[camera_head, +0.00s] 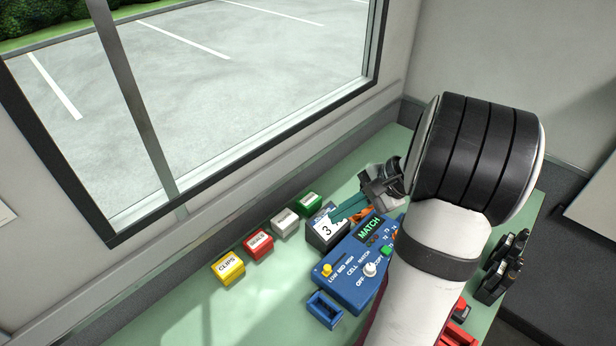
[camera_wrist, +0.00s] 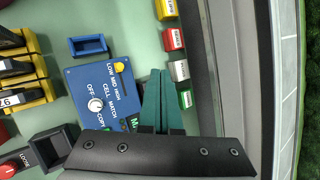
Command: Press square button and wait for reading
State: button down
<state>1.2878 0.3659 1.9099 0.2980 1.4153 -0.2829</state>
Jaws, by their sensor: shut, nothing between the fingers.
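A blue control panel (camera_head: 345,280) sits on the green desk with a yellow slider (camera_head: 327,270) and a white knob (camera_head: 370,269). Its display (camera_head: 369,228) reads MATCH in green. A small green square button (camera_head: 386,251) shows beside the knob, close to my arm. A dark box with a white face marked 3 (camera_head: 327,231) stands behind the panel. My gripper (camera_head: 335,217) has its teal fingers together and empty, above or beside that box; contact cannot be told. In the wrist view the panel (camera_wrist: 77,82) lies left of my fingers (camera_wrist: 158,72), and the gripper body hides the panel's lower part.
Yellow (camera_head: 227,268), red (camera_head: 258,245), white (camera_head: 285,223) and green (camera_head: 307,204) labelled boxes line the window side. A blue tray (camera_head: 324,309) is in front of the panel. Black items in yellow racks (camera_wrist: 22,65) and a black tray (camera_wrist: 55,146) show left in the wrist view.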

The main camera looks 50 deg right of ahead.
jog(key=s+d+f+m+t+h, duration=0.2)
jog(key=s+d+f+m, duration=0.1)
jog(key=s+d, duration=0.5)
jog(key=d+m, duration=0.1)
jog(key=d, duration=0.1)
jog(key=shift+s+d+f, duration=0.25)
jog(key=shift+d+f, duration=0.15)
jog(key=shift+f, duration=0.1)
jog(key=shift+f, duration=4.35)
jog(key=shift+f, duration=0.35)
jog(key=shift+f, duration=0.35)
jog(key=shift+r, duration=0.75)
